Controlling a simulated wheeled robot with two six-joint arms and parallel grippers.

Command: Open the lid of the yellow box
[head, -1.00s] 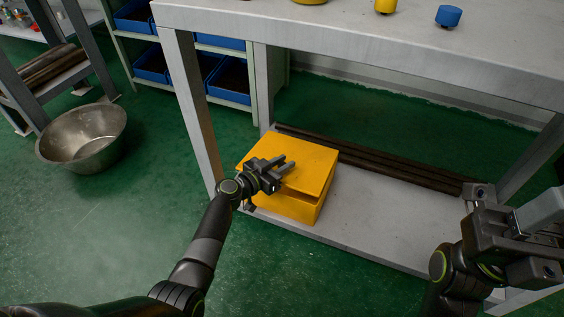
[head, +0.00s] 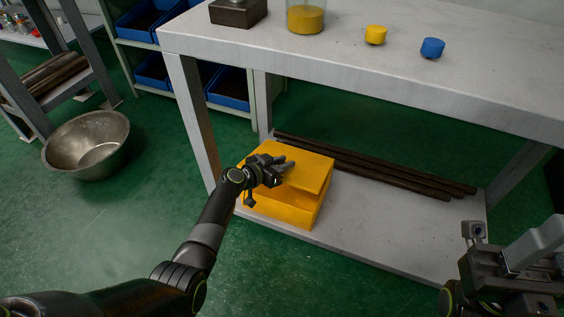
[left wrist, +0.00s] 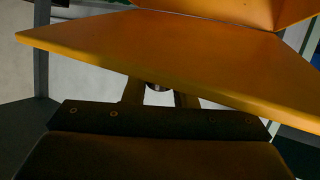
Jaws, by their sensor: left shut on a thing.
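The yellow box (head: 282,209) sits on the lower shelf of the workbench, near its left end. Its yellow lid (head: 313,172) is tilted up a little, with a dark gap under its front edge. My left gripper (head: 284,166) is at the lid's front left part and is shut on the lid. In the left wrist view the lid (left wrist: 165,55) runs across the picture, and the fingers (left wrist: 160,95) reach to its edge; their tips are hidden by it. My right gripper (head: 520,265) is at the lower right, away from the box; its fingers are not clear.
Long dark pipes (head: 380,172) lie on the shelf behind and right of the box. The shelf (head: 400,222) is clear in front of them. The bench top (head: 350,60) above carries a yellow cap, a blue cap and a jar. A metal bowl (head: 85,145) stands on the floor left.

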